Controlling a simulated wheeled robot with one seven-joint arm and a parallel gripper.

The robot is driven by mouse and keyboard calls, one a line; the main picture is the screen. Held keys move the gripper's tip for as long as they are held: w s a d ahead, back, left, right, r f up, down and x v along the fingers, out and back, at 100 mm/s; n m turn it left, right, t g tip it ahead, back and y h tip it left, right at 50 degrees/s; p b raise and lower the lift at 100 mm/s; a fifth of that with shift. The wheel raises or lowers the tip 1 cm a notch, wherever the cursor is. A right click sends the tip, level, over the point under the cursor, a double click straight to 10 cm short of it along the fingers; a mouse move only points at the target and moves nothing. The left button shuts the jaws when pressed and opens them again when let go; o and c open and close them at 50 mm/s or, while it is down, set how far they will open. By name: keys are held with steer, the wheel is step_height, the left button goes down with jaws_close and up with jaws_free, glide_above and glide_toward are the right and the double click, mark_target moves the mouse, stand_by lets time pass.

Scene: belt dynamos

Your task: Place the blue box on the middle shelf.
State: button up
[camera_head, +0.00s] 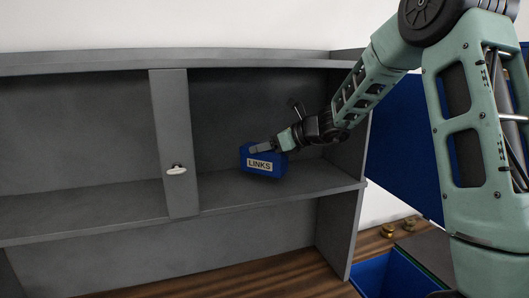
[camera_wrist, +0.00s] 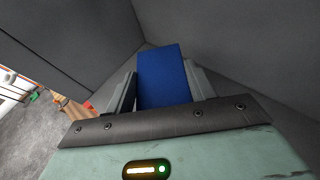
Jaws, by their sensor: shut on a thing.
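The blue box (camera_head: 263,168), with a white label reading "LINKS", is in the right compartment of the grey shelf unit (camera_head: 290,190). It looks slightly tilted, and its lower edge is at or just above the shelf board; I cannot tell whether it touches. My gripper (camera_head: 262,147) reaches in from the right and is shut on the box's upper part. In the wrist view the blue box (camera_wrist: 163,75) sits between my two fingers (camera_wrist: 164,88). The box's far side is hidden.
A grey upright (camera_head: 172,130) with a pale knob (camera_head: 176,170) stands left of the box. The board above and the right side wall bound the compartment. A blue open container (camera_head: 395,278) and brass-coloured pieces (camera_head: 388,231) are at lower right on the wooden surface.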

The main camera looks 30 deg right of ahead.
mark_target(265, 155)
step_height(265, 155, down, 3)
steer(key=shift+f+p, duration=0.1)
steer(key=shift+p, duration=0.6)
steer(key=shift+f, duration=0.1)
steer(key=shift+f+b, duration=0.2)
steer(key=shift+b, duration=0.1)
steer(key=o, duration=1.5)
steer(key=shift+r, duration=0.1)
steer(key=shift+r, duration=0.15)
steer(key=b+v, duration=0.3)
steer(key=v, duration=0.9)
